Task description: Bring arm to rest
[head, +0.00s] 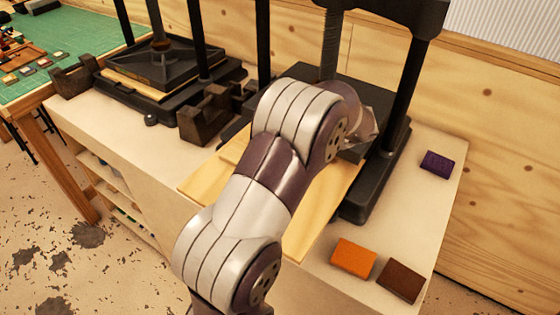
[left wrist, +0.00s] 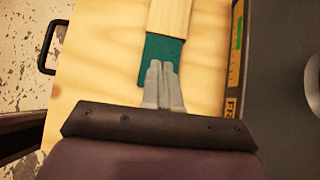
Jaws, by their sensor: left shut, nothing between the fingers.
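My arm comes up from the bottom middle of the head view and reaches over a pale wooden board (head: 207,180) on the workbench. The gripper end is mostly hidden behind the wrist, near a black press. In the left wrist view my left gripper (left wrist: 161,64) is shut and empty, its two grey fingers together. They are above the wooden board (left wrist: 100,70), with their tips overlapping a teal piece (left wrist: 150,60) in the picture. Whether they touch it I cannot tell. A pale wooden block (left wrist: 170,15) adjoins the teal piece. My right gripper is in neither view.
Black press posts (head: 404,90) stand close to the arm. A second black press (head: 160,70) stands left. Orange (head: 353,258), brown (head: 401,281) and purple (head: 437,164) blocks lie on the bench's right part. A green mat (head: 85,40) covers the left table.

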